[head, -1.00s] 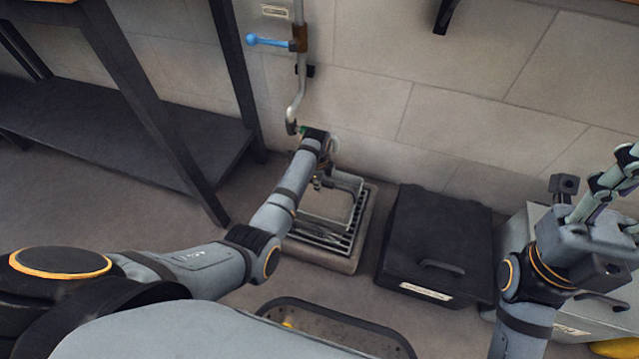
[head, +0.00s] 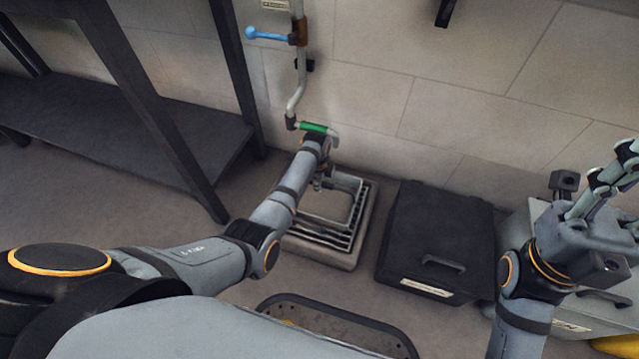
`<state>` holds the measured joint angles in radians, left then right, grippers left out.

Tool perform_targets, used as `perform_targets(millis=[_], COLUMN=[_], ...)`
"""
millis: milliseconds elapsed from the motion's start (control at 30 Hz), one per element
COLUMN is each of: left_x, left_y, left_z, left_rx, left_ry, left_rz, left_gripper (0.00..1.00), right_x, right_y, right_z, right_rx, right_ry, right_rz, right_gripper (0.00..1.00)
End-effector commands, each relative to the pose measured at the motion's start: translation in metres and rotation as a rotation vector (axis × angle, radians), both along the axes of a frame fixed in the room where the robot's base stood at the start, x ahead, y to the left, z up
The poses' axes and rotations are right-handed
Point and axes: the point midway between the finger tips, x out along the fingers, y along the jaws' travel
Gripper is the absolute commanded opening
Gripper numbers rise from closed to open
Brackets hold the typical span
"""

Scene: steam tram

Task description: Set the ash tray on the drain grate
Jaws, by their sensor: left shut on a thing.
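The ash tray (head: 366,190) looks like a light grey, square-rimmed tray; it shows in the middle of the head view, over the drain grate. The drain grate (head: 328,240) has dark slats in a pale stone surround on the floor by the wall. My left gripper (head: 324,184) points down at the tray's far left side and is shut on it. My wrist hides part of the tray. I cannot tell whether the tray touches the slats. My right gripper (head: 612,180) is far off at the right edge, partly cut off; its jaw gap is unclear.
A pipe with a green band (head: 314,128) and a blue lever (head: 264,35) runs down the wall behind. A black box (head: 436,240) stands right of the grate. A dark shelf frame (head: 160,110) stands left. A dark-rimmed pan (head: 335,318) lies in front.

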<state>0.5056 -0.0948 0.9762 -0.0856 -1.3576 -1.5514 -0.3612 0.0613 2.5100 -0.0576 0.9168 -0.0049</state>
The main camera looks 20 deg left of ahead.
Motion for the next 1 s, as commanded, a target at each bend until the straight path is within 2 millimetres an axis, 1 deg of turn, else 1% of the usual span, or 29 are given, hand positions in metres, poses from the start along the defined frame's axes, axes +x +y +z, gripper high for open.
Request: perform_targets(millis=[167,200,400,667,767,867,1000], left_x=[0.001,0.001,0.001,-0.001,-0.001,-0.002,-0.006], left_y=[0.000,0.000,0.000,0.000,0.000,0.000,0.000], left_z=[-0.001,-0.001,-0.002,-0.003,0.002,0.018,0.053], left_rx=[0.000,0.000,0.000,0.000,0.000,0.000,-0.001], left_ry=[-0.003,-0.003,-0.002,0.002,0.000,-0.003,-0.005], left_rz=[0.000,0.000,0.000,0.000,0.000,0.001,0.001], left_gripper=[0.00,0.19,0.45,0.45,0.45,0.45,0.45], right_x=[0.000,0.000,0.000,0.000,0.000,0.000,0.000], right_y=[0.000,0.000,0.000,0.000,0.000,0.000,0.000], right_z=[-0.001,-0.001,-0.001,-0.001,-0.001,-0.001,-0.001], right_rx=[0.000,0.000,-0.001,0.000,0.001,0.001,0.000], right_ry=[0.000,0.000,0.000,0.000,0.001,0.000,0.000], right_rz=[0.000,0.000,0.000,0.000,0.000,0.000,0.000], right_gripper=[0.40,0.40,0.40,0.40,0.40,0.40,0.40])
